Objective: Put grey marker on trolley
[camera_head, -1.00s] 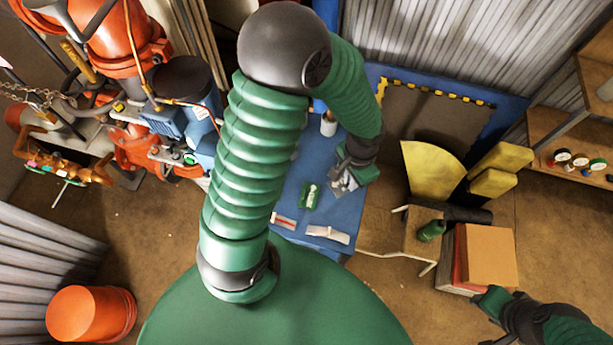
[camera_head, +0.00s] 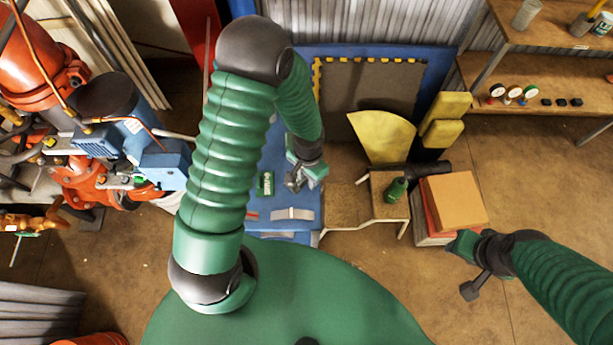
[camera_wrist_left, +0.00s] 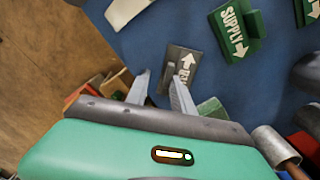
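The grey marker (camera_wrist_left: 180,68), with a white arrow and partly hidden lettering, lies on the blue surface (camera_wrist_left: 150,45) in the left wrist view. My left gripper (camera_wrist_left: 160,92) is open, its two fingers pointing at the marker's near end; nothing is visibly clamped. In the head view my left gripper (camera_head: 299,181) is low over the right side of the blue table (camera_head: 280,228), and I cannot make out the marker there. My right gripper (camera_head: 468,268) is at the right, beside the boxes, its fingers unclear. A low brown-topped frame (camera_head: 385,208) stands right of the table; I cannot tell whether it is the trolley.
A green supply marker (camera_wrist_left: 238,30) lies near the grey one, and a pale strip (camera_head: 292,213) lies at the table's front. A green bottle (camera_head: 396,190) stands on the frame. Stacked boxes (camera_head: 455,202) stand right of it. Open floor (camera_head: 530,170) lies beyond.

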